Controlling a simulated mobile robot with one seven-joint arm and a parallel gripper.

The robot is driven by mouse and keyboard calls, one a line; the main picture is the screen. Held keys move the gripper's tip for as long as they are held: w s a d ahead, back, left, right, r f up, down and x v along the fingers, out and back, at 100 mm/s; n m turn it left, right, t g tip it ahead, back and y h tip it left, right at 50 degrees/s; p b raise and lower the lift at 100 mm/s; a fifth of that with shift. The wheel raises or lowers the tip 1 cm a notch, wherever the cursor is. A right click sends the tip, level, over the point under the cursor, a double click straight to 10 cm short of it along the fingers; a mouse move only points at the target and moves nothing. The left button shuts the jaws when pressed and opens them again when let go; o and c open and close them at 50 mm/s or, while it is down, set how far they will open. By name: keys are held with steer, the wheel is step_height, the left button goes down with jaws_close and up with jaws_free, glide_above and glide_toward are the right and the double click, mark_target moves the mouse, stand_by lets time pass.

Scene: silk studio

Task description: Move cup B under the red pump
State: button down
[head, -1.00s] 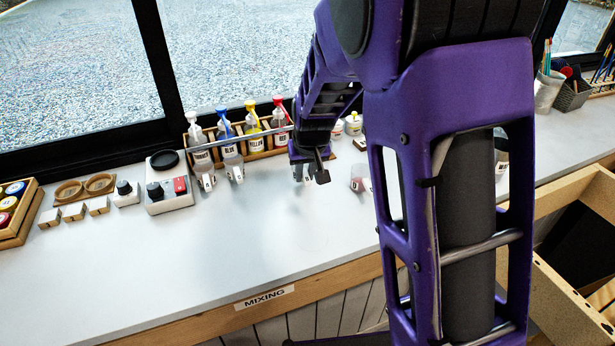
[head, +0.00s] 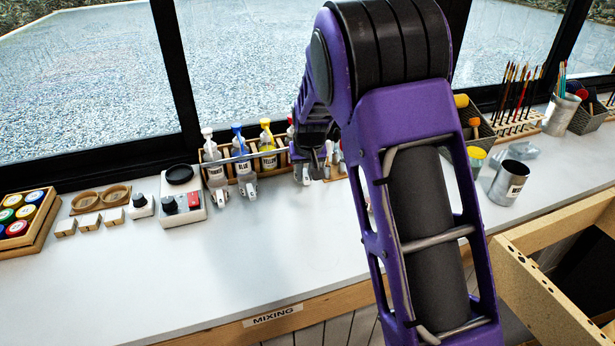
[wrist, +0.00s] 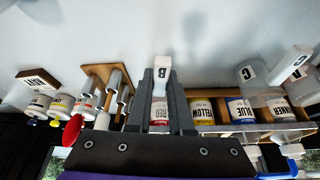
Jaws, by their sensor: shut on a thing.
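Cup B's white tab, lettered B (wrist: 161,70), is between the fingers of my gripper (wrist: 160,85) in the wrist view. My gripper is shut on it. The cup's body is mostly hidden, and I cannot tell whether it touches the counter. In that upside-down view, the bottle labelled RED (wrist: 159,110) lies directly behind the cup and fingers. In the head view, my gripper (head: 309,168) is in front of the bottle row's right end. The red pump (head: 290,121) shows there only as a sliver; my arm hides the rest.
Beside red stand the yellow (head: 267,145), blue (head: 241,155) and white-topped (head: 214,165) pump bottles. Cup C (wrist: 250,72) and cup A (wrist: 295,72) stand near blue and thinner. A wooden rack (wrist: 97,75) is on red's other side. The front counter (head: 200,270) is clear.

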steer(key=shift+w+f+b, duration=0.1)
steer(key=shift+f+b, duration=0.35)
steer(key=shift+f, duration=0.15)
stand_by(0.5)
steer(key=c, duration=0.7)
jaws_free()
steer(key=shift+c, duration=0.2)
steer(key=shift+r, duration=0.1)
